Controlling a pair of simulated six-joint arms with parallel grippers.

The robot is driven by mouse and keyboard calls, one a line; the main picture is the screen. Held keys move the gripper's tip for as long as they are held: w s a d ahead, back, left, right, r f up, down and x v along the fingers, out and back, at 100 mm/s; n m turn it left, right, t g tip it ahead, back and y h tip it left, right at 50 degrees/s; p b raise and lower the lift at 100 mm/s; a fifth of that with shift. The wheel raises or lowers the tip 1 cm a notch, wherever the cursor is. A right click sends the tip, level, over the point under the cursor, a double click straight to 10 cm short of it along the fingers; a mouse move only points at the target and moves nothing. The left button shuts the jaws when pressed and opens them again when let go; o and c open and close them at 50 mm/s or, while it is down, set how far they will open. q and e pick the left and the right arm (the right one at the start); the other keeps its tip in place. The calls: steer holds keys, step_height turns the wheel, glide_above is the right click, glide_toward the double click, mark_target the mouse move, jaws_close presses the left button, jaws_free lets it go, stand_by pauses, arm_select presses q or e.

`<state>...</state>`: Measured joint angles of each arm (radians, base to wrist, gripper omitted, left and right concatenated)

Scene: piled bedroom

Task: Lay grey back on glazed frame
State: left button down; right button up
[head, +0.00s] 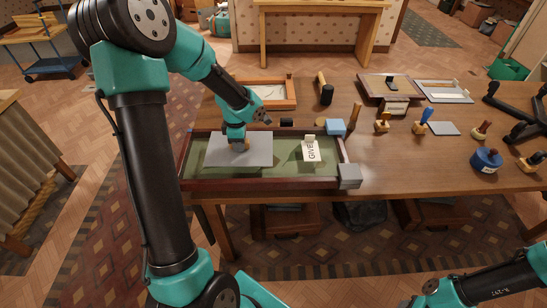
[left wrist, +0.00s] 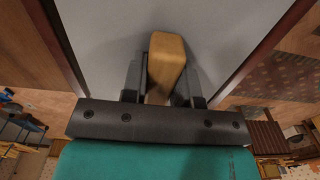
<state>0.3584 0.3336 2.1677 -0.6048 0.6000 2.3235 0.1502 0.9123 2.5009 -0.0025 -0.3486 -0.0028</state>
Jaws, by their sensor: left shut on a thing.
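The grey back (head: 220,150) is a flat grey panel with a wooden knob. It is over the left part of a green-lined tray (head: 265,184); I cannot tell whether it rests there or is just raised. My left gripper (head: 239,143) is shut on the wooden knob (left wrist: 166,62), and the grey panel (left wrist: 110,30) fills the left wrist view beyond it. The glazed frame, an orange wooden frame with a pale pane (head: 262,95), seems to lie on the table behind the tray, partly hidden by my left arm. My right gripper is out of view.
A "GIVE" card (head: 310,150) stands in the tray's right part. A grey block (head: 349,176) is at its front right corner. A blue block (head: 335,127) and a black-headed mallet (head: 326,94) are near the frame. Stamps and a blue pot (head: 486,160) stand rightward.

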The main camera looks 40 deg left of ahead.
arm_select(q)
steer(key=shift+f, duration=1)
stand_by(1.6)
steer(key=c, duration=0.8)
jaws_free()
steer(key=shift+r, duration=0.1)
steer(key=shift+r, duration=2.95)
